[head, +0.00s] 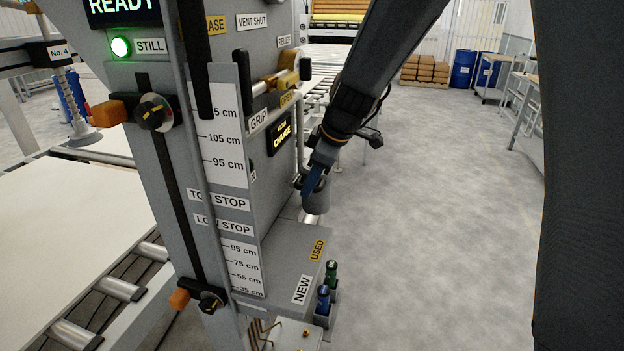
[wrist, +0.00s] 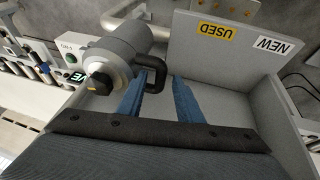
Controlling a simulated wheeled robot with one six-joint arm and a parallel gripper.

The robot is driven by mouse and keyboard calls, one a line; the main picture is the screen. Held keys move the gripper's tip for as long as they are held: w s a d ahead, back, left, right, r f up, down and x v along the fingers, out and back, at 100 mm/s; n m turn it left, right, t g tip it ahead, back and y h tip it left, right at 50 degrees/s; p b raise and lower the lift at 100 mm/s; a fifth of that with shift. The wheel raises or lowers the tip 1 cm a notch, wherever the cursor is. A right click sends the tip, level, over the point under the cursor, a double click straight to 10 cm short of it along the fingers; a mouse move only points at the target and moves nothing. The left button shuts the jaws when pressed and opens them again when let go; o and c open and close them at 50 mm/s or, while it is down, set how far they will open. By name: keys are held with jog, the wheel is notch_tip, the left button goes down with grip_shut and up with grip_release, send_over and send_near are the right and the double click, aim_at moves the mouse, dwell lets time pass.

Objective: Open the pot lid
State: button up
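The pot is a grey cylinder (wrist: 118,48) on the side of the machine, left of my fingers in the wrist view. It has a paler end with a dark knob (wrist: 99,83) and a black loop handle (wrist: 157,66) on its side. In the head view the grey pot (head: 316,201) shows just below my gripper (head: 311,183). My gripper's two blue fingers (wrist: 168,80) are apart with a clear gap. The left fingertip is at the handle's loop; I cannot tell whether they touch. The seam between lid and body is not clear.
A grey tray with USED (wrist: 216,31) and NEW (wrist: 273,45) labels lies beside the fingers. In the head view a blue cartridge (head: 323,299) and a green one (head: 331,274) stand in holders. A lit sign (head: 281,133) ends in CHANGE. Open floor (head: 430,230) lies to the right.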

grip_shut()
